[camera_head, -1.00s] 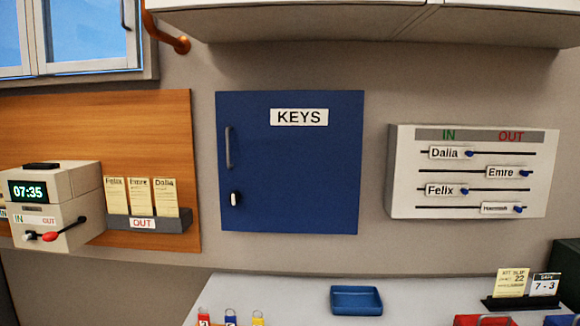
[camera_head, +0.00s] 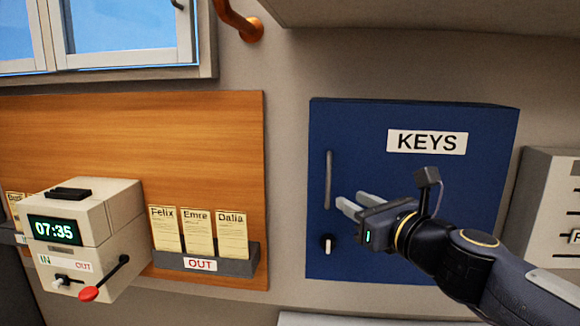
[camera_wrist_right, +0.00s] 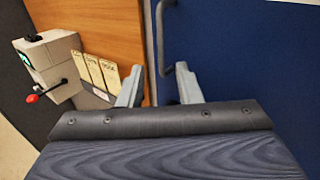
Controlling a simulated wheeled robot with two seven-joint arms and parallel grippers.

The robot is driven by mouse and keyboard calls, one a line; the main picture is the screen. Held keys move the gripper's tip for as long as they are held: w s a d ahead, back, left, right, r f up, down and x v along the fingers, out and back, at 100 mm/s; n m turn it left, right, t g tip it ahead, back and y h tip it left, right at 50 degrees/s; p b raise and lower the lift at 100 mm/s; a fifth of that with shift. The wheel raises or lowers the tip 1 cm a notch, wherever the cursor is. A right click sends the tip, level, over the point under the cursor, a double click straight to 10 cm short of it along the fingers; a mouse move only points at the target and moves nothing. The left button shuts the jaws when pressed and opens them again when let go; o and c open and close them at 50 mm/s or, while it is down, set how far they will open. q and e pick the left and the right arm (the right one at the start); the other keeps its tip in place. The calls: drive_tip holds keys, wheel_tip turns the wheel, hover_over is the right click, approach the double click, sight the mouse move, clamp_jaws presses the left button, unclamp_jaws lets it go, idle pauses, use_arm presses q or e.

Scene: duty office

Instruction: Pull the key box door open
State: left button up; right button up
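The blue key box door (camera_head: 360,130) with its KEYS label is shut in the head view. Its grey vertical handle (camera_head: 328,180) is near the left edge, above a small knob (camera_head: 327,244). My right gripper (camera_head: 345,204) is in front of the door, a little right of the handle, with its fingers apart and empty. In the right wrist view the gripper (camera_wrist_right: 158,88) is open, and the handle (camera_wrist_right: 164,40) stands beyond the fingertips, between them. No contact with the handle shows. My left gripper is not in view.
A time clock (camera_head: 85,235) with a red-tipped lever and a card rack (camera_head: 205,262) stand out at the left. A cabinet (camera_head: 430,15) hangs above.

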sight(330, 184)
drive_tip(key=shift+m, duration=0.4)
drive_tip(key=shift+r+b+x, duration=0.2)
drive_tip(key=shift+b+x, duration=0.05)
drive_tip(key=shift+x, duration=1.75)
drive_tip(key=shift+r+b+x, duration=0.15)
drive_tip(key=shift+b+x, duration=0.05)
drive_tip(key=shift+x, duration=1.75)
drive_tip(key=shift+d, duration=0.1)
clamp_jaws()
